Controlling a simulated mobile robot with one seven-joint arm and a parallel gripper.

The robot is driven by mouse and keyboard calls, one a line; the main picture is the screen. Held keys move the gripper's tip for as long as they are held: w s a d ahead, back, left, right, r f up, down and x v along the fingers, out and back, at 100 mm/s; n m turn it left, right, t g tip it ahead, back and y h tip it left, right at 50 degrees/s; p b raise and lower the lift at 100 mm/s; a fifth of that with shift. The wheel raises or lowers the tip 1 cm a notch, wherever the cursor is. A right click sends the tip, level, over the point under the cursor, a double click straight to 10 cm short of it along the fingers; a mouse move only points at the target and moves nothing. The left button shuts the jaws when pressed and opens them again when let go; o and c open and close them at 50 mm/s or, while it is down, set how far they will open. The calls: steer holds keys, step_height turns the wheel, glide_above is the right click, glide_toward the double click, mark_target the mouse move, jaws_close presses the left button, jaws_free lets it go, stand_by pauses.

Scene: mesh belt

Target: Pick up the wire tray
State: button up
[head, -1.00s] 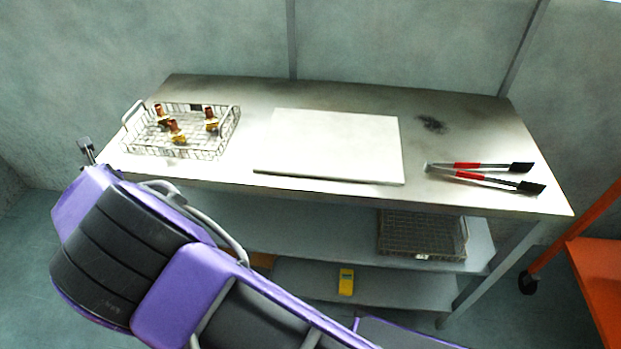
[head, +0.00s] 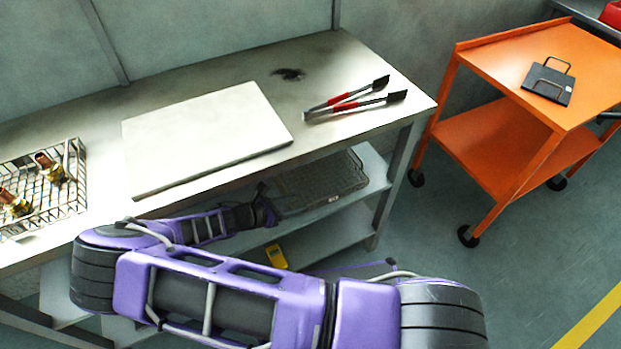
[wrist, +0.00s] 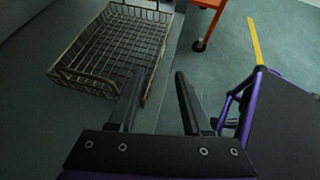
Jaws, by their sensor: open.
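An empty wire tray (head: 322,186) lies on the upper shelf under the bench in the head view. In the wrist view the same tray (wrist: 112,52) shows its mesh floor, raised sides and a handle at the near end. My gripper (wrist: 160,76) is open with nothing between its fingers. Its left finger overlaps the tray's near right corner in the picture; I cannot tell whether it touches. In the head view my gripper (head: 268,205) is at the tray's left end. A second wire tray (head: 78,178) with brass fittings in it stands on the bench top.
A white board (head: 205,135) and red-handled tongs (head: 355,100) lie on the bench top, which overhangs the shelf. A yellow device (head: 276,256) is on the lower shelf. An orange cart (head: 500,150) stands at the right, with open floor before it.

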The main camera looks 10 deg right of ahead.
glide_toward(336, 195)
steer(key=x, duration=0.4)
steer(key=shift+w+f+b, duration=0.25)
steer(key=shift+w+b, duration=0.05)
steer(key=shift+w, duration=0.1)
steer(key=x, duration=0.5)
steer(key=shift+s+d+r, duration=0.15)
steer(key=shift+s+d, duration=0.05)
steer(key=shift+d, duration=0.1)
jaws_close()
stand_by(0.7)
